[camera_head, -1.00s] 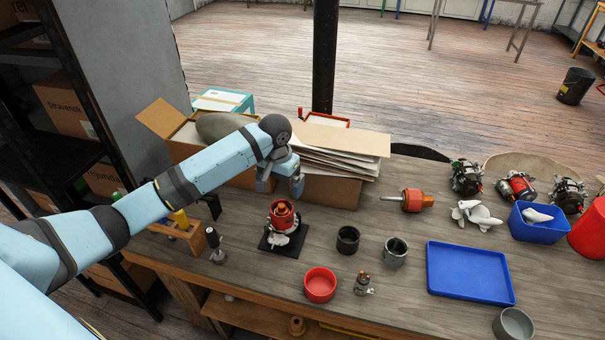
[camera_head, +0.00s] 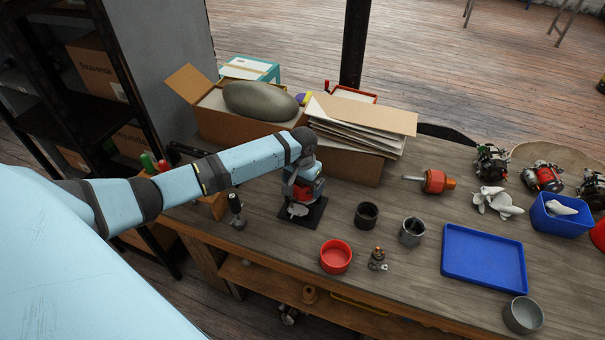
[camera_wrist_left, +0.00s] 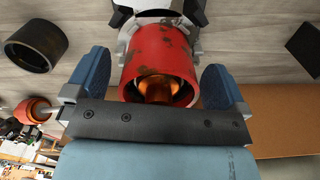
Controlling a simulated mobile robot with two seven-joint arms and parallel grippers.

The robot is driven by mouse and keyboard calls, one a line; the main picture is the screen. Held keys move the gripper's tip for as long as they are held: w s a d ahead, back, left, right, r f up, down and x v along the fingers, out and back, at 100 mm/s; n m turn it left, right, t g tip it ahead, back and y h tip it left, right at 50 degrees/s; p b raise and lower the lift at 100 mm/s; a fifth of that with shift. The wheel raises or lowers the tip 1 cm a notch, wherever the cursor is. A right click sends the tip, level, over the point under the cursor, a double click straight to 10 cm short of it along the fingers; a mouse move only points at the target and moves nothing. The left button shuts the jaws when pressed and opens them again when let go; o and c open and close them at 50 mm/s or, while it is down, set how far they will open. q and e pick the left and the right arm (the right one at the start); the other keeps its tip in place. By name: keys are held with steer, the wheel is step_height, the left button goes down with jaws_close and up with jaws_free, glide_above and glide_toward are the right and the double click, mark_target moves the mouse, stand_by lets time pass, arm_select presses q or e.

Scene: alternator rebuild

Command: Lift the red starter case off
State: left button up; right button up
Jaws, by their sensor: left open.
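The red starter case (camera_head: 301,196) stands upright on a black plate (camera_head: 318,217) on the workbench, mostly hidden by my left gripper in the head view. In the left wrist view the red case (camera_wrist_left: 163,53) is a scuffed red cylinder with an open end showing a copper-coloured core (camera_wrist_left: 158,88). My left gripper (camera_head: 300,186) is over the case. In the wrist view its blue-padded fingers (camera_wrist_left: 155,82) are open, one on each side of the case. Gaps show beside the case, so it does not look gripped. My right gripper is not in view.
Cardboard boxes (camera_head: 345,165) with papers stand close behind the plate. A black-handled tool (camera_head: 236,208) stands left. A dark ring (camera_head: 366,215), a grey cup (camera_head: 412,231), a red bowl (camera_head: 336,257) and a small metal part (camera_head: 377,260) sit right and in front. A blue tray (camera_head: 484,260) lies further right.

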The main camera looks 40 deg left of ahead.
arm_select(q)
steer(key=shift+f, duration=0.25)
steer(key=c, duration=1.5)
steer(key=shift+o, duration=0.2)
steer(key=shift+r+p, duration=0.25)
steer(key=shift+p, duration=0.45)
stand_by(0.8)
steer(key=shift+r+p, duration=0.65)
steer(key=shift+p, duration=0.4)
